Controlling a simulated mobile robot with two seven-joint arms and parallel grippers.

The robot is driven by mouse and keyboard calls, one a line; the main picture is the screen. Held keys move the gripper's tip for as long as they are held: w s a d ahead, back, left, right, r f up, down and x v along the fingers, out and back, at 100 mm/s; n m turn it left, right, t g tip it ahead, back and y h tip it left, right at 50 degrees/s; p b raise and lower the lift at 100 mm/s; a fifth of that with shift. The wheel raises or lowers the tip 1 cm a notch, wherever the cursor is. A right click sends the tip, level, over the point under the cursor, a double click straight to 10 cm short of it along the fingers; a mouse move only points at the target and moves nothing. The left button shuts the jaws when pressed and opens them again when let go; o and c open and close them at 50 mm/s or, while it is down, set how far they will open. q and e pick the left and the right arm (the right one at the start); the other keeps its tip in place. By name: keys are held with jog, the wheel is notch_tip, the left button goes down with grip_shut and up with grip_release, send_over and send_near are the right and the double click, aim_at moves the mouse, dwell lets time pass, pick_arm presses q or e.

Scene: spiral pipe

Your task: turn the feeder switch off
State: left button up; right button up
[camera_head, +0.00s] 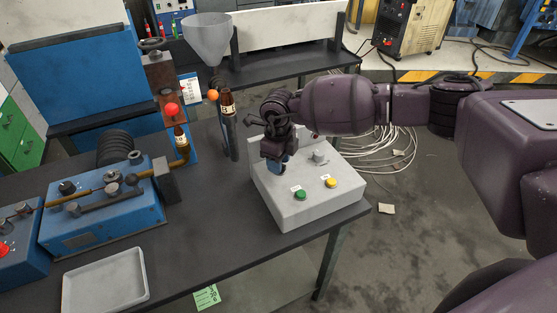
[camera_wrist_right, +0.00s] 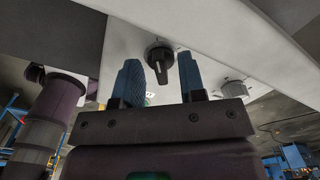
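A grey control box (camera_head: 300,205) stands at the right end of the table. It carries a grey knob (camera_head: 318,157), a green button (camera_head: 300,194) and a yellow button (camera_head: 331,182). My right gripper (camera_head: 277,168) points down over the box's left rear part, left of the grey knob. In the right wrist view, a black rotary switch (camera_wrist_right: 160,60) shows between the two blue fingers, which stand apart. Whether they touch it cannot be told. The grey knob (camera_wrist_right: 232,89) lies right of the fingers there. The black switch is hidden behind my gripper in the head view. My left gripper is not seen.
Left of the box stand a dark post with a brown bottle-shaped piece (camera_head: 227,103), a funnel (camera_head: 208,38) and a blue machine (camera_head: 104,220). A grey tray (camera_head: 105,282) lies at the front left. Bare tabletop (camera_head: 215,215) separates the machine from the box.

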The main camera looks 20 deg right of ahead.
notch_tip(320, 180, up, 11)
jog(key=shift+p, duration=0.3)
jog(key=shift+f, duration=0.1)
dwell(0.4)
